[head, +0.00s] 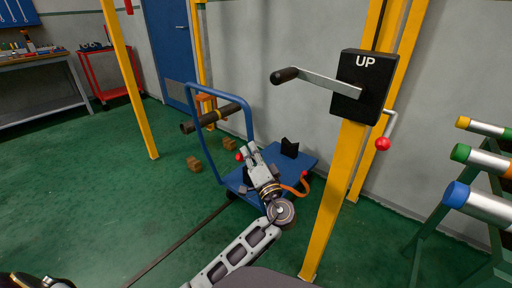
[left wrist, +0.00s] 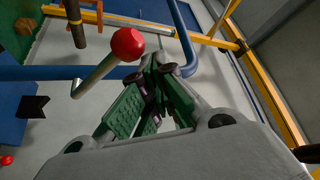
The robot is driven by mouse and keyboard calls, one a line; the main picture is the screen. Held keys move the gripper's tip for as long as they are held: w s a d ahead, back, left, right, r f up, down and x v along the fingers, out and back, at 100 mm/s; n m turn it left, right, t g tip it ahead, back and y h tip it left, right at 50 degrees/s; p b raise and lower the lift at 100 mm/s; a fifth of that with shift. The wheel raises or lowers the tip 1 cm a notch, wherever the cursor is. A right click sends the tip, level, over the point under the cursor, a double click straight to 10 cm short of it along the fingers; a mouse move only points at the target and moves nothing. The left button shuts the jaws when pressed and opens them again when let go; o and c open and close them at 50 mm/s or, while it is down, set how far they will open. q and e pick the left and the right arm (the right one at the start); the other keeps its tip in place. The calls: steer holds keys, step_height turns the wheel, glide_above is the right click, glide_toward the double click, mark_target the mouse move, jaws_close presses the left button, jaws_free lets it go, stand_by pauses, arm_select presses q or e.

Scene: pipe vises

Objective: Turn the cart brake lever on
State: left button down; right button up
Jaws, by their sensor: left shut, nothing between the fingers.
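The blue cart (head: 233,182) stands on the green floor, its tall handle (head: 219,88) at the left. A red ball knob (head: 239,156) shows just left of my left gripper's tip. In the left wrist view a red ball (left wrist: 127,44) tops a bent metal lever (left wrist: 96,74), in front of a blue bar. My left gripper (head: 249,149) reaches over the cart. The lever's base is hard to make out. My right gripper is out of view.
A yellow post (head: 333,200) with a black "UP" box (head: 363,86) and crank stands right of the cart. A dark pipe (head: 210,118) crosses near the handle. Wooden blocks (head: 194,164) lie on the floor. A pipe rack (head: 425,213) stands far right. Floor at left is open.

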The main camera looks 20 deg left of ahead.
arm_select(q)
steer(key=s+f+b, duration=0.2)
steer(key=f, duration=0.1)
steer(key=s+a+f+b, duration=0.1)
steer(key=shift+f, duration=0.4)
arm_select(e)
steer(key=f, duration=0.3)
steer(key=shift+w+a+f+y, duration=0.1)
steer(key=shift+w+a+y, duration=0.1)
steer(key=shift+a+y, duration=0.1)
arm_select(q)
steer(key=shift+f, duration=0.1)
